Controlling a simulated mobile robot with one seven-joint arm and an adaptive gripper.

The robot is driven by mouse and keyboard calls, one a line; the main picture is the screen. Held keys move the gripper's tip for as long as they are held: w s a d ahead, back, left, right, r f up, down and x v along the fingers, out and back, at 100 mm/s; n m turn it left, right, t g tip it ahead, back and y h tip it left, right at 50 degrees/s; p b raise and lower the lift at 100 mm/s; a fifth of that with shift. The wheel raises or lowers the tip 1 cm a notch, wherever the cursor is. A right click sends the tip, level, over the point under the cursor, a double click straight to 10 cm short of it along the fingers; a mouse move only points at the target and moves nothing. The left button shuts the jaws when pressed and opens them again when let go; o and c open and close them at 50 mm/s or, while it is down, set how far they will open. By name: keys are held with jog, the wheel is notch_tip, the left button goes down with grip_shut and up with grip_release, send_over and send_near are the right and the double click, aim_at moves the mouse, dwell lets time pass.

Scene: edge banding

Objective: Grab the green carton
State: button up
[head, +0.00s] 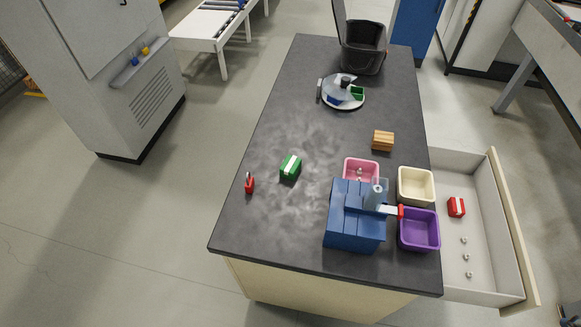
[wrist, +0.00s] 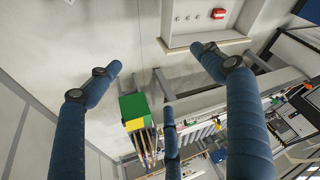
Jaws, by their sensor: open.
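The green carton (head: 290,167), with a white stripe across its top, sits on the dark worktop (head: 270,130), left of the middle, in the head view. Nothing touches it. I cannot make it out in the wrist view. My gripper (wrist: 157,60) shows in the wrist view as dark blue fingers spread wide apart. It is open, with nothing between the fingers.
A small red object (head: 249,184) lies left of the carton. A blue block-like unit (head: 354,232) stands to the right, beside pink (head: 347,165), cream (head: 416,201) and purple (head: 419,246) bins. An open drawer (head: 485,210) holds a red carton (head: 456,207). The worktop around the green carton is clear.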

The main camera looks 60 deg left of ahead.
jog(key=w+a+r+m+g+p, duration=0.1)
jog(key=w+a, duration=0.4)
jog(key=a, duration=0.4)
jog(key=w+a+m+g+y+p, duration=0.1)
jog(key=w+a+m, duration=0.1)
jog(key=w+a, duration=0.45)
jog(key=w+a+r+m+g+p, duration=0.1)
jog(key=w+a, duration=0.3)
jog(key=a, duration=0.6)
jog(key=a+f+m+p, duration=0.1)
jog(key=a+f+m, duration=0.15)
jog(key=a, duration=1.05)
jog(key=m+g+h+p, duration=0.1)
jog(key=m+g+p, duration=0.15)
jog(key=m, duration=0.25)
send_over(291, 164)
notch_tip(291, 164, down, 21)
jog(key=shift+s+f+n, duration=0.1)
jog(key=shift+f+n, duration=0.05)
jog(key=shift+n, duration=0.1)
jog(key=shift+f, duration=0.15)
jog(key=shift+f+b, duration=0.55)
jog(key=shift+f, duration=3.6)
